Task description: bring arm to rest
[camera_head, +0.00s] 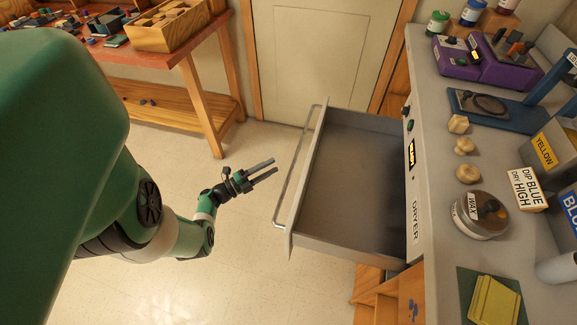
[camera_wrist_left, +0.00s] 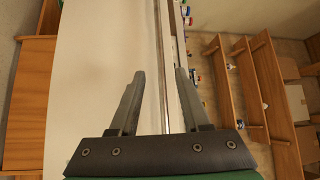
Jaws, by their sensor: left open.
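My left gripper (camera_head: 262,173) is open and empty in the head view, its two dark fingers pointing right toward the drawer handle. It stands a little left of the handle (camera_head: 293,170), apart from it as far as I can tell. In the left wrist view its fingers (camera_wrist_left: 157,100) are spread with nothing held between them. The handle bar of the open drawer (camera_head: 350,185) shows ahead. The drawer is pulled out from the unit labelled DRYER and looks empty. My right gripper is in neither view.
The grey counter (camera_head: 437,200) on the right holds wooden knobs, a round WALK tin (camera_head: 480,215), a yellow block (camera_head: 494,300) and signs. A wooden workbench (camera_head: 165,60) with a box stands at the upper left. Bare floor (camera_head: 225,280) lies around my left gripper.

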